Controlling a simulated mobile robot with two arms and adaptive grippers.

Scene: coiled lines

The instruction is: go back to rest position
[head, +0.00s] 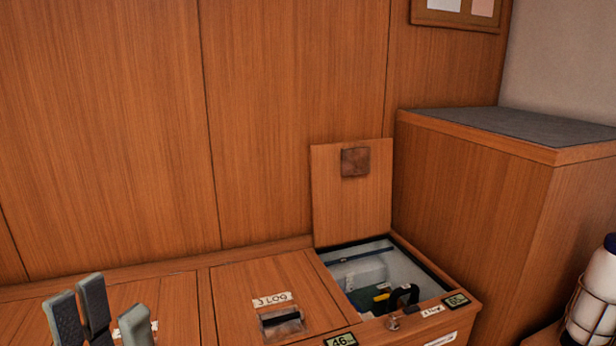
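My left gripper (108,312) shows at the bottom left edge. Its grey fingers stand upright and apart, with nothing seen between them. The rest of that gripper and its arm are below the picture. It is in front of the wooden bench top, well left of the open locker. My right gripper is not in view.
An open bench locker (335,251) holds a pale container, a dark curved item and small coloured things; its lid (350,205) leans upright against the panelling. A closed lid (240,297) labelled "LOG" is beside it. A tall cabinet (470,200) and caged lantern (596,298) stand right.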

